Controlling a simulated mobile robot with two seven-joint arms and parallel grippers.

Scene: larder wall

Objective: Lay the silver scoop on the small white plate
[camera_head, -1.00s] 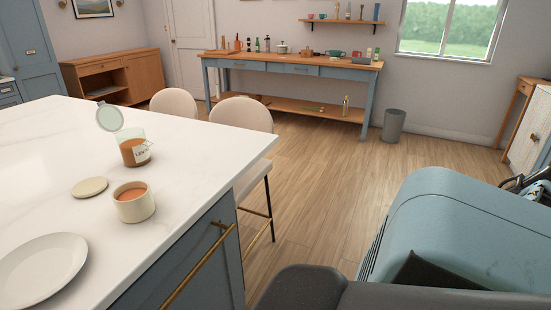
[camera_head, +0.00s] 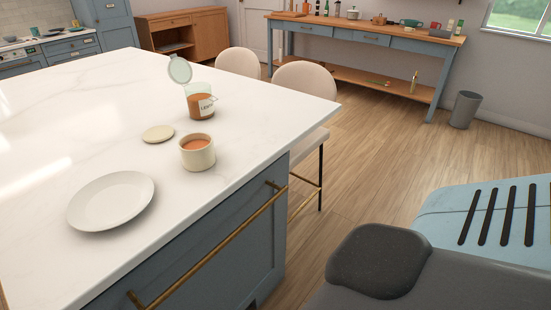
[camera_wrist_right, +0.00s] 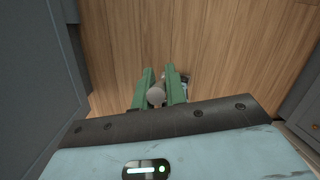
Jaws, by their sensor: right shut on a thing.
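The small white plate (camera_head: 111,201) lies empty on the white marble counter, near its front edge at the left of the head view. In the right wrist view my right gripper (camera_wrist_right: 158,88) has its green fingers shut on a small greyish thing with a rounded end, which looks like the silver scoop (camera_wrist_right: 156,97). Most of it is hidden between and beyond the fingers. The wrist view shows wooden floor beyond the fingers. The right gripper is outside the head view, and my left gripper is in neither view.
On the counter (camera_head: 90,115), a cream pot (camera_head: 197,157) with orange contents stands right of the plate. Its round lid (camera_head: 158,134) lies behind. An open labelled glass jar (camera_head: 201,106) stands farther back. Two stools (camera_head: 305,85) stand at the counter's far side. Bare counter surrounds the plate.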

